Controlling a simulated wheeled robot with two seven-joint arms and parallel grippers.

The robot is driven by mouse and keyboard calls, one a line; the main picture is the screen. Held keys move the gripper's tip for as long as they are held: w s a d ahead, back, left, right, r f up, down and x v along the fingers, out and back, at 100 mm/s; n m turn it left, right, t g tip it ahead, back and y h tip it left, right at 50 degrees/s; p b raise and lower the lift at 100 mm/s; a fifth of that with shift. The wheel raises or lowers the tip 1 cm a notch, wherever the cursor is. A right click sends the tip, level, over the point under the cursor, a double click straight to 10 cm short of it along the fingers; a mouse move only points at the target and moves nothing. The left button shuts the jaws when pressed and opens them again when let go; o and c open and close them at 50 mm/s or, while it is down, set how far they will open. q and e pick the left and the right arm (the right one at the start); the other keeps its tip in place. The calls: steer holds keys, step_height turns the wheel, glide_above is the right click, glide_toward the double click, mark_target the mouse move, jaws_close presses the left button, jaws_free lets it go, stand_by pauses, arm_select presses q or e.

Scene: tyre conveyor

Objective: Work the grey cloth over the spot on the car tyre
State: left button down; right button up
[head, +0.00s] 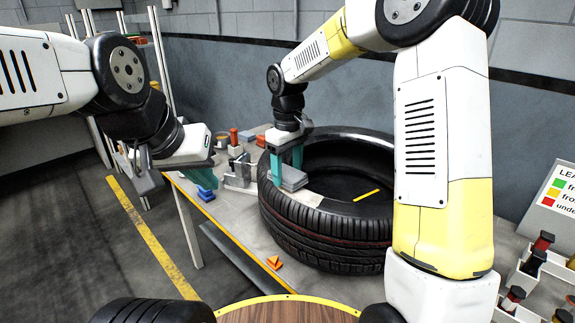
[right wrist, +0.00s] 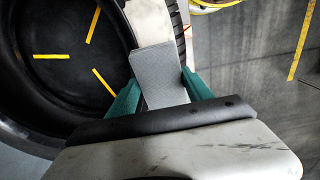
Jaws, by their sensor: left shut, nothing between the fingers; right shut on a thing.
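The car tyre (head: 330,225) lies flat on the table, black with a pale patch (head: 308,198) on its upper sidewall. My right gripper (head: 287,168) has its teal fingers shut on the grey cloth (head: 291,178), over the left part of the tyre's sidewall. In the right wrist view the cloth (right wrist: 157,75) sticks out between the fingers (right wrist: 162,95) and overlaps the pale patch (right wrist: 150,22). I cannot tell whether the cloth touches the rubber. My left gripper (head: 205,180) is shut and empty, left of the tyre near the table's left edge.
A grey metal fixture (head: 238,172) and several small coloured parts stand on the table left of the tyre. An orange piece (head: 274,263) lies at the table's front. A white tray (head: 525,280) with bottles is at the right.

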mark_target(300, 179)
steer(key=shift+f, duration=0.7)
steer(key=shift+s+d, duration=0.1)
steer(key=shift+s+d, duration=0.6)
steer(key=shift+s, duration=0.2)
steer(key=shift+d, duration=0.1)
steer(key=shift+s+d, duration=0.7)
steer(key=shift+s, duration=0.05)
steer(key=shift+s+d, duration=0.1)
steer(key=shift+s+d, duration=1.35)
steer(key=shift+d, duration=0.3)
